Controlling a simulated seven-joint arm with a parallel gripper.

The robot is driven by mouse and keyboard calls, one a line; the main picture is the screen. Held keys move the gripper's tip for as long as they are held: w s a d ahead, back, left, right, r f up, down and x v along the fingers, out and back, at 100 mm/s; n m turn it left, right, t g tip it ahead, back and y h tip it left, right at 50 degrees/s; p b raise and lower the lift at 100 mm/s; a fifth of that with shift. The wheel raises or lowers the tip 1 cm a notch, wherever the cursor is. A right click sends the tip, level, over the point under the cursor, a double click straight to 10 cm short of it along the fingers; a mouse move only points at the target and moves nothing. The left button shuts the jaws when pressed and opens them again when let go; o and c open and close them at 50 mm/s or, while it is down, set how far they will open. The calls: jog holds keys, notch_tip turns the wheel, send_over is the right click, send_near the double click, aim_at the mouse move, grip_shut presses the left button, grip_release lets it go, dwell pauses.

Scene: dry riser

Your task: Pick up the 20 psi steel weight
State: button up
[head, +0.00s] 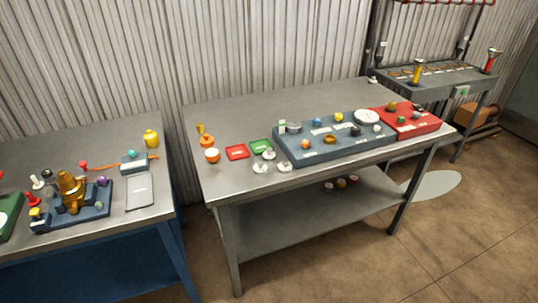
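Several small silver disc-shaped pieces with short knobs stand near the front edge of the middle table (330,176), left of a blue-grey panel. They look like steel weights: one at the front left (260,168), one at the front right (285,167), one behind (268,154). Any psi markings are too small to read, so I cannot tell which is the 20 psi one. My gripper is not in view.
The blue-grey panel (290,154) and a red tray (437,124) hold small parts. The left table (120,205) carries a brass fitting (70,190). The middle table's back left is clear.

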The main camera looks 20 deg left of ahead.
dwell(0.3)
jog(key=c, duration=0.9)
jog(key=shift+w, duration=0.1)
